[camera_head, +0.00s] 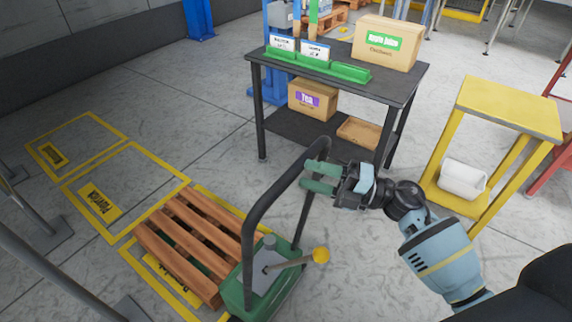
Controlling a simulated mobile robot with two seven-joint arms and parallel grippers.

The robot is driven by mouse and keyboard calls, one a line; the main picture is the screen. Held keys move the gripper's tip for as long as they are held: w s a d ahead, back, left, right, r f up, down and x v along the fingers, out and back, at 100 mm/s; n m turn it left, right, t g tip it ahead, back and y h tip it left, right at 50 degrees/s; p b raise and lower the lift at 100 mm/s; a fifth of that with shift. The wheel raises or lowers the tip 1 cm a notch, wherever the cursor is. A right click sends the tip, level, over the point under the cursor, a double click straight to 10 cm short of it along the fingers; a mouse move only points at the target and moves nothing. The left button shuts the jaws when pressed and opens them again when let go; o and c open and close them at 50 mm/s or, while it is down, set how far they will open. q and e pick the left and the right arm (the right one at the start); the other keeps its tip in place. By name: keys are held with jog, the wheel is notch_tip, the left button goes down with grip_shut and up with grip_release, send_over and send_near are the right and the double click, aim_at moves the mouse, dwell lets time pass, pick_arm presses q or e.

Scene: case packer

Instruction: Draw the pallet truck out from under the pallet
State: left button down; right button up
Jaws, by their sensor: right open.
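The pallet truck (234,293) has a green body, a tall black loop handle (276,191) and a lever with a yellow knob (320,255). It stands at the right end of the wooden pallet (195,236). Its forks are hidden, apparently beneath the slats. My right gripper (306,176) is open at the upper part of the handle, its two green fingers overlapping the loop's right side. I cannot tell whether they touch the bar. My left gripper is not in view.
A dark table (408,83) with boxes and green trays stands behind the handle. Yellow floor outlines (150,152) lie left of the pallet; metal posts stand at far left.

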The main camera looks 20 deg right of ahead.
jog(key=p+x, duration=0.1)
jog(key=x, duration=0.5)
jog(key=shift+w+r, duration=0.1)
grip_shut()
